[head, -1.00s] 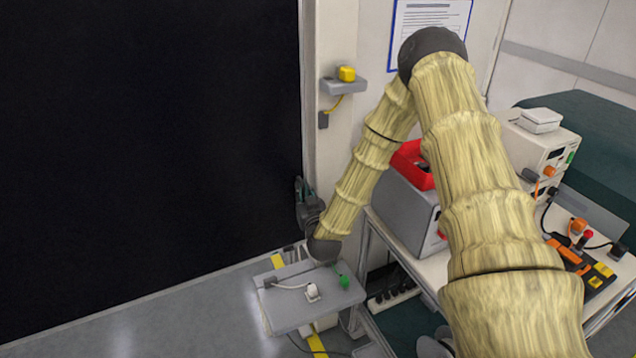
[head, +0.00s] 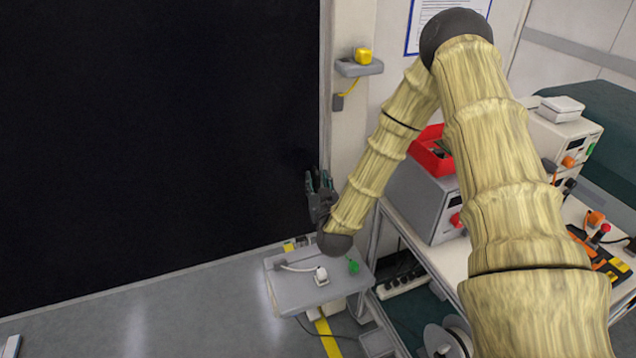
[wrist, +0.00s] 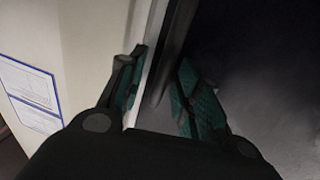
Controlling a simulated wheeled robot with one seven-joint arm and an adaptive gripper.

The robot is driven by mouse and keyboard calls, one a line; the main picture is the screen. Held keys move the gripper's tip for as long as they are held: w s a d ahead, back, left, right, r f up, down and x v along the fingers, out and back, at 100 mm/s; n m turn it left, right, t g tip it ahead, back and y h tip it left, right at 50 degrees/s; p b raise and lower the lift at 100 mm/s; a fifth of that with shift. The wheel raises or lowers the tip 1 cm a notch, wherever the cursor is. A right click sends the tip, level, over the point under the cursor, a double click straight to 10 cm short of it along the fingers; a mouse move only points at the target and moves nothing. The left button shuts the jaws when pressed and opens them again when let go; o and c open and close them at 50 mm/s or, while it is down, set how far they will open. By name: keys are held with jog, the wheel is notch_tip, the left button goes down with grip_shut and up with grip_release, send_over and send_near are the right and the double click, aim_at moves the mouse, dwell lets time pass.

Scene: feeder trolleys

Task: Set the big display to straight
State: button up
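The big display (head: 150,130) is a large black panel filling the left of the head view. Its right edge stands beside a pale wall post. It also shows as a dark surface (wrist: 265,70) on the right of the wrist view. My gripper (head: 319,180) is at the lower part of that right edge, fingers pointing up in the picture. In the wrist view my gripper (wrist: 160,88) has its two green-padded fingers apart, with a pale upright edge strip between them. I cannot tell whether either finger touches it.
A small grey shelf (head: 295,295) with a white plug and a green plug sits below my gripper. A trolley (head: 455,255) with instruments and a red bin (head: 432,160) stands right. Grey floor left is mostly clear.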

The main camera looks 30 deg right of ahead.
jog(key=shift+s, duration=0.15)
jog(key=v, duration=1.1)
jog(key=shift+s, duration=0.35)
jog(key=shift+a, duration=0.15)
jog(key=s+a+f+n+g+y, duration=0.15)
jog(key=s+a+f+g, duration=0.35)
jog(key=f, duration=0.5)
jog(key=s+a+f+n+g+y, duration=0.1)
jog(key=s+a+f+g+y, duration=0.2)
jog(key=s+f, duration=0.55)
jog(key=s+f+g, duration=0.4)
jog(key=s+f, duration=0.1)
jog(key=s, duration=0.5)
jog(key=s+a+f+g, duration=0.1)
jog(key=s+f+g, duration=0.4)
jog(key=s, duration=0.6)
jog(key=shift+s+f, duration=0.2)
jog(key=shift+f, duration=0.25)
jog(key=shift+a+y, duration=0.1)
jog(key=shift+y, duration=0.15)
